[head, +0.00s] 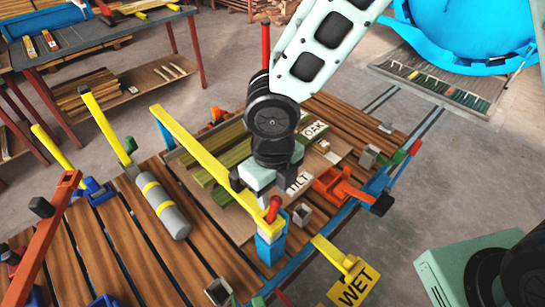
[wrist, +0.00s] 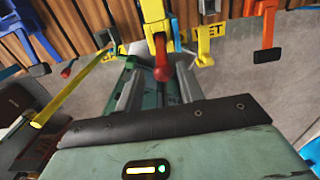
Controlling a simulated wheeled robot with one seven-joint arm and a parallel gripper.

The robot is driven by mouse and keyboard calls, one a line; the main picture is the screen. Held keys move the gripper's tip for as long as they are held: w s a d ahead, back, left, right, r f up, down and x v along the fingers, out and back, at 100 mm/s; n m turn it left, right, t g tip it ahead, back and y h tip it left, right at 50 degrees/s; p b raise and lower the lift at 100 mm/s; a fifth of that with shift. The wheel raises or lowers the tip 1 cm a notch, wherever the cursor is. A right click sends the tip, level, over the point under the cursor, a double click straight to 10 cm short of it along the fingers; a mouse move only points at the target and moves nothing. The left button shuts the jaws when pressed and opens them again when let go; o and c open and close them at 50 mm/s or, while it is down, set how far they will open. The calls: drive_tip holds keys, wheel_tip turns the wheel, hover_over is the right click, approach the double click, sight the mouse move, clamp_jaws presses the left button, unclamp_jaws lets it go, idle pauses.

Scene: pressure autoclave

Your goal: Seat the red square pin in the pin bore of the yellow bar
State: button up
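The yellow bar (head: 205,160) runs diagonally across the workbench in the head view. Its near end sits by a blue post (head: 270,247). The red pin (head: 274,205) stands upright at that end, its rounded top showing; how deep it sits in the bore is hidden. In the wrist view the red pin (wrist: 161,64) shows between my fingers, just below a yellow piece (wrist: 154,14). My gripper (wrist: 158,82) has its fingers apart on either side of the pin, with gaps visible. In the head view my gripper (head: 258,182) is over the bar close to the pin.
A WET tag (head: 353,287) hangs at the bench's near edge. An orange clamp (head: 340,187) with a black foot is to the right. Timber (head: 230,165) lies behind the bar.

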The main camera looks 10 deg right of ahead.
wheel_tip(320, 180, up, 10)
drive_tip(key=p, duration=0.1)
drive_tip(key=s+d+r+m, duration=0.1)
drive_tip(key=s+d+m, duration=0.3)
drive_tip(key=m, duration=1.3)
drive_tip(key=s+d+r+m, duration=0.2)
drive_tip(key=s+d+m, duration=0.2)
drive_tip(key=m, duration=1.4)
drive_tip(key=s, duration=0.2)
drive_tip(key=shift+s+r+y, duration=0.3)
drive_tip(key=shift+s, duration=0.1)
drive_tip(key=shift+d, duration=0.1)
